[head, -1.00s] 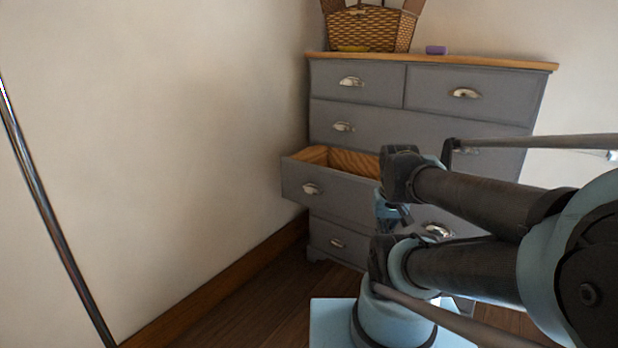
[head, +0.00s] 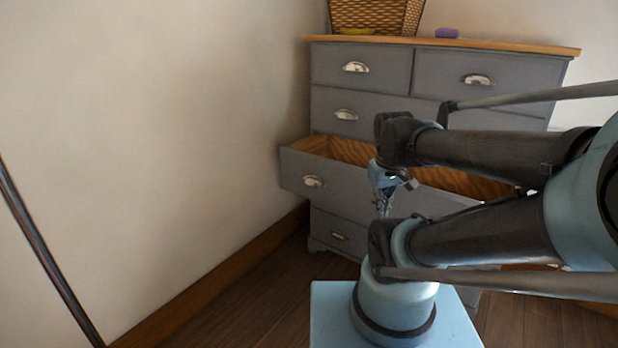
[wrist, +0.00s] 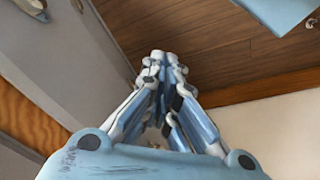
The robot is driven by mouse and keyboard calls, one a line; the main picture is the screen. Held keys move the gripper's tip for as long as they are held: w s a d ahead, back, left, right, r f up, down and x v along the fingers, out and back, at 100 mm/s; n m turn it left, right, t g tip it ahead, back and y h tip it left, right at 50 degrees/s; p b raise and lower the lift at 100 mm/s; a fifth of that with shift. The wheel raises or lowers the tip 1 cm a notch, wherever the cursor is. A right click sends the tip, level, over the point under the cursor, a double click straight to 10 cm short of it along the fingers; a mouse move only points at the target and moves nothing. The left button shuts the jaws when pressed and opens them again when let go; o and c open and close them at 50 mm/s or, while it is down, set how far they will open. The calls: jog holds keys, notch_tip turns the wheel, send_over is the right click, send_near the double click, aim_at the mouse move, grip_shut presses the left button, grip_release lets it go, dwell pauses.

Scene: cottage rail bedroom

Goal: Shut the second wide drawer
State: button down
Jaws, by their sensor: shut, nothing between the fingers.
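My gripper (head: 383,208) is shut and empty, pointing down in front of the middle of the drawer front. I cannot tell whether it touches the front. In the wrist view, my closed fingers (wrist: 165,60) are over the floor side, with the grey drawer front (wrist: 65,60) and wooden inside at the left.
The grey dresser (head: 375,103) has its other visible drawers shut. A wicker basket (head: 375,17) and a purple object (head: 447,33) stand on its top. A wall and wooden baseboard (head: 225,268) run along the left. Dark wood floor (head: 265,295) is clear in front.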

jog(key=w+a+r+n, duration=0.4)
jog(key=w+n, duration=0.3)
jog(key=w, duration=0.1)
jog(key=n+t+h, duration=0.1)
jog(key=n+h, duration=0.1)
jog(key=n, duration=1.6)
send_near(311, 179)
jog(key=s+a+r, duration=0.2)
jog(key=s+a, duration=0.1)
jog(key=s, duration=0.1)
jog(key=w+d+f, duration=0.1)
jog(key=f, duration=0.2)
jog(key=w+d+f, duration=0.1)
jog(key=w+f, duration=0.1)
jog(key=f, duration=0.1)
jog(key=w+d+f, duration=0.1)
jog(key=w+f, duration=0.1)
jog(key=f, duration=0.1)
jog(key=shift+d+f, duration=0.1)
jog(key=shift+d, duration=0.25)
jog(key=shift+w+d, duration=0.35)
jog(key=shift+w, duration=0.15)
jog(key=shift+a, duration=0.1)
